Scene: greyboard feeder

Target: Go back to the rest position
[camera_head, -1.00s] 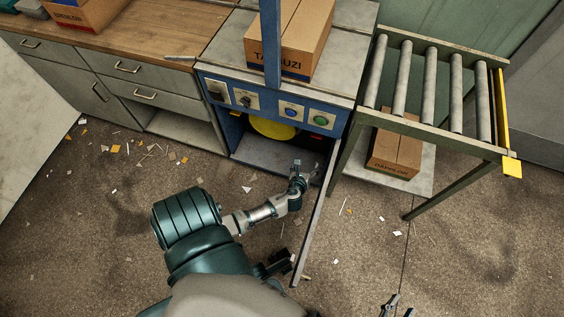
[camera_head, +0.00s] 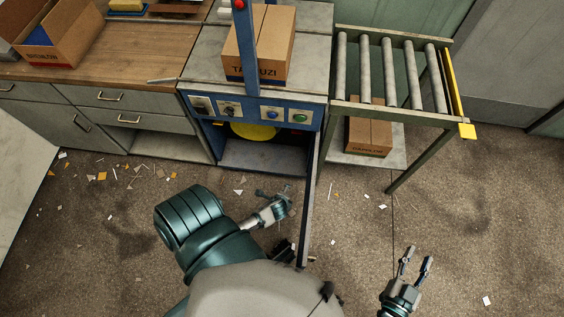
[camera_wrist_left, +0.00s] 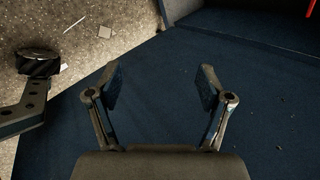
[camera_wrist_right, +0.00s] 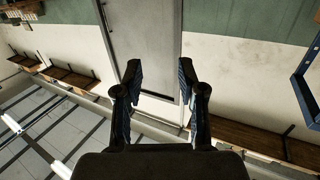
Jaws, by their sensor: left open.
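My left gripper (camera_head: 277,195) is low in front of the blue machine (camera_head: 255,110), beside its open door (camera_head: 309,205). In the left wrist view its two fingers (camera_wrist_left: 160,88) are spread with nothing between them, facing a dark blue panel (camera_wrist_left: 165,120). My right gripper (camera_head: 416,260) is over the bare floor at the lower right. In the right wrist view its fingers (camera_wrist_right: 159,80) are apart and empty, with a grey door and wall far beyond. The lower compartment of the machine holds a yellow round part (camera_head: 253,131).
A roller conveyor (camera_head: 390,112) stands right of the machine, with a carton (camera_head: 368,136) on its lower shelf. A carton (camera_head: 258,45) sits on the machine. A wooden counter (camera_head: 120,60) with drawers is at left. Paper scraps litter the floor, which is open at right.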

